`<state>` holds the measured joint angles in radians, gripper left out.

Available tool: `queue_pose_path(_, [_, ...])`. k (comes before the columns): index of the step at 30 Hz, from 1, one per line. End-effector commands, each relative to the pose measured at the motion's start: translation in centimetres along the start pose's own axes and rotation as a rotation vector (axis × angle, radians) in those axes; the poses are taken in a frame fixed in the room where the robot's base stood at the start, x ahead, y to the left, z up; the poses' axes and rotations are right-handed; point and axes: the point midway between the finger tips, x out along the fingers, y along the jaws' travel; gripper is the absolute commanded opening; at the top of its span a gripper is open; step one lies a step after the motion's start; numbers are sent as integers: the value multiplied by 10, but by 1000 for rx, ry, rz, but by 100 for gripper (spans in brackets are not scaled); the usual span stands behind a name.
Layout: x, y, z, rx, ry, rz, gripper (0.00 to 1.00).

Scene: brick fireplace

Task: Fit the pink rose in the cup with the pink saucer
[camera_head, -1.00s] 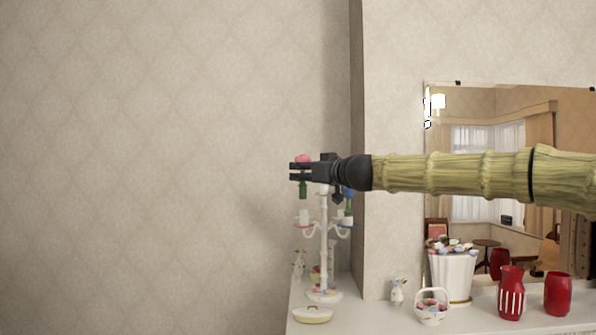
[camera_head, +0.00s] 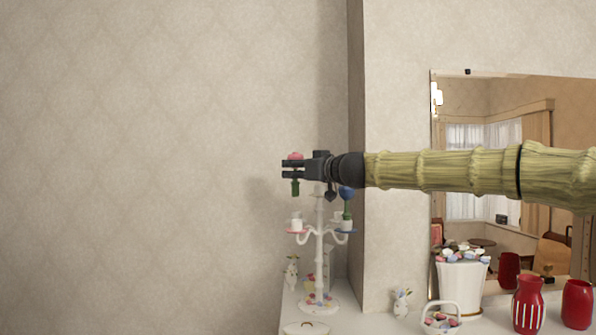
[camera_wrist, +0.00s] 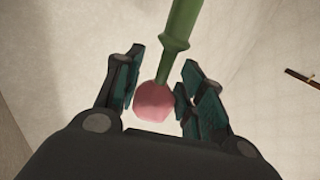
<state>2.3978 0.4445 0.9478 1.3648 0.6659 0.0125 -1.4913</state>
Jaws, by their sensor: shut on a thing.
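The pink rose (camera_head: 296,156) has a pink head and a short green stem that points down. My gripper (camera_head: 291,170) is shut on the rose, with the head above the fingers and the stem below. In the wrist view, the rose (camera_wrist: 154,102) shows between the two fingers (camera_wrist: 155,95). The white cup (camera_head: 296,222) with the pink saucer (camera_head: 297,232) is on the left arm of a white candelabra-like stand (camera_head: 319,262). The stem's lower end hangs a little above this cup, apart from it, and looks roughly in line. Depth is hard to tell.
A blue rose (camera_head: 346,193) stands in the right cup over a blue saucer (camera_head: 344,232), close to my gripper. The white mantel (camera_head: 373,326) below holds small figurines, a flower pot (camera_head: 462,287) and red vases (camera_head: 528,304). The wall at left is bare.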

Motion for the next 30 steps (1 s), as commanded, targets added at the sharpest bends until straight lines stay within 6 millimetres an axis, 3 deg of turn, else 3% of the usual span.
queue_pose_path(18, [-4, 3, 44, -1, 3, 0, 15])
queue_pose_path(30, [-4, 3, 57, -1, 3, 0, 15])
